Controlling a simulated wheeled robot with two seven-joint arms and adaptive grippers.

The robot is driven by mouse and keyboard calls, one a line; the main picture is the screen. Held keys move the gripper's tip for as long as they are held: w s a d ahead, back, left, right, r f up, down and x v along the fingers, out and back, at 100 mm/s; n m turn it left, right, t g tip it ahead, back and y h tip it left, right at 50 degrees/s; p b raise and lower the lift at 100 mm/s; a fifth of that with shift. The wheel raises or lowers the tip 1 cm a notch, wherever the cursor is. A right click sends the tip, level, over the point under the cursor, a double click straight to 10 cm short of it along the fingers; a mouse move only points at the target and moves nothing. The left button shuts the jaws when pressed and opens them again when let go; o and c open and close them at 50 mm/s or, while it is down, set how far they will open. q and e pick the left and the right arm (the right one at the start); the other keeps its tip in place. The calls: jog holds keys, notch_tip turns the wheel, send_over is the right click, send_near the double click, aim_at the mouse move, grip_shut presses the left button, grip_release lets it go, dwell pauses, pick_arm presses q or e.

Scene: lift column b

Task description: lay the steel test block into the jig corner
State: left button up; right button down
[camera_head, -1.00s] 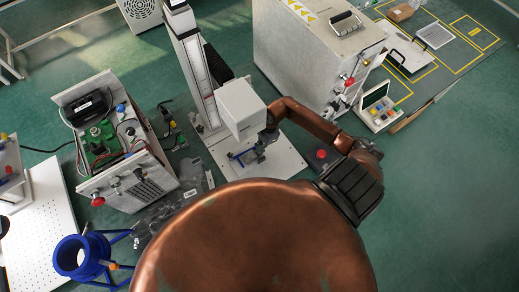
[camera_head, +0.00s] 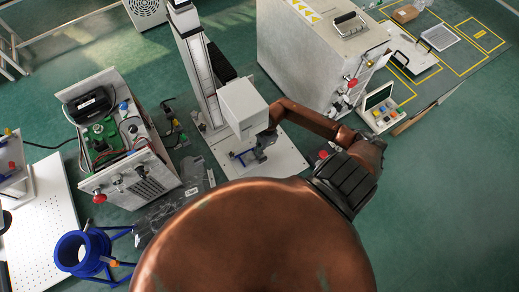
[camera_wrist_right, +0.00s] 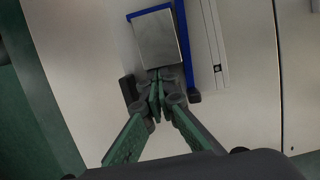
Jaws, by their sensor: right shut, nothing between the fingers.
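The steel test block (camera_wrist_right: 158,38) is a flat grey square plate in the right wrist view. It lies inside the corner of the blue L-shaped jig (camera_wrist_right: 187,50), with one jig bar along its top edge and one along its right side. Whether it touches both bars I cannot tell. My right gripper (camera_wrist_right: 158,92) is shut and empty, its fingertips just below the block's lower edge. In the head view the right gripper (camera_head: 259,153) is small beside the blue jig (camera_head: 240,157), and the block is hard to make out. My left gripper is not in view.
The jig sits on a pale base plate (camera_head: 284,163) under the head of a white column machine (camera_head: 242,106). A large grey cabinet (camera_head: 310,50) stands behind to the right. An open electronics box (camera_head: 130,170) and a blue ring stand (camera_head: 82,252) are at left.

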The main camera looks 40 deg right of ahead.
aim_at(265, 151)
jog(key=shift+d, duration=0.2)
jog(key=d+b, duration=0.1)
jog(key=d, duration=0.1)
jog(key=d+b, duration=0.1)
jog(key=d, duration=0.1)
jog(key=shift+s+f, duration=0.1)
jog(key=shift+s, duration=0.3)
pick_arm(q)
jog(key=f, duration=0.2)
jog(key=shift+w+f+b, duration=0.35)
pick_arm(e)
jog(key=v, duration=1)
jog(key=shift+a, duration=0.3)
